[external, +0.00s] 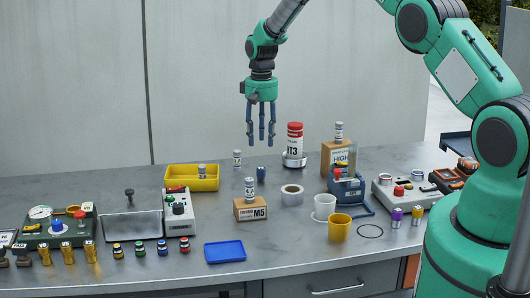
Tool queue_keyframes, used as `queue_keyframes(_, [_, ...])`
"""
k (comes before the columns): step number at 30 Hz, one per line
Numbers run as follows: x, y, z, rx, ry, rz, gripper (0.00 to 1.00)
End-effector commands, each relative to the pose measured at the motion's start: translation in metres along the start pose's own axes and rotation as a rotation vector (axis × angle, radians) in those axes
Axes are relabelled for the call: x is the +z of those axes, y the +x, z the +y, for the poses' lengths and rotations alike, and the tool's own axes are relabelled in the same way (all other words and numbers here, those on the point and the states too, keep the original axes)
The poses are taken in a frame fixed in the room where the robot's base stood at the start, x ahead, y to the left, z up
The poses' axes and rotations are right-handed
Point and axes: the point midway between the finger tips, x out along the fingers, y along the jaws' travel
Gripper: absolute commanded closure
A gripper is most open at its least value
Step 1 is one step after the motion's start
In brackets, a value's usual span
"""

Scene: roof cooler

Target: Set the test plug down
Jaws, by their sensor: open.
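My gripper (261,142) hangs pointing down above the back middle of the bench, its fingers open with nothing visible between them. A small dark blue plug-like cylinder (261,173) stands upright on the bench below the fingertips, apart from them. A small grey-and-white cylinder (237,158) stands to its left. I cannot tell for sure which of the small pieces is the test plug; the dark blue one is closest under my gripper.
A red-and-white canister (295,138) stands in a metal dish right of my gripper. A yellow tray (180,184) lies left, a wooden M5 block (250,209) in front, a tape roll (292,195) at right. A blue tray (224,252) lies near the front edge.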

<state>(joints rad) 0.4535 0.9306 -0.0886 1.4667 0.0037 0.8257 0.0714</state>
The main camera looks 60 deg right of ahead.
Motion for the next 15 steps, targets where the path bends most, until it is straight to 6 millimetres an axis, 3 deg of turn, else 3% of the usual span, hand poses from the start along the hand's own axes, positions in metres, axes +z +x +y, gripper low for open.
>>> queue_keyframes(11, [0.000, -0.001, 0.000, 0.000, 0.000, 0.001, 0.59])
queue_keyframes(15, [0.002, -0.010, -0.004, 0.000, -0.005, 0.006, 0.59])
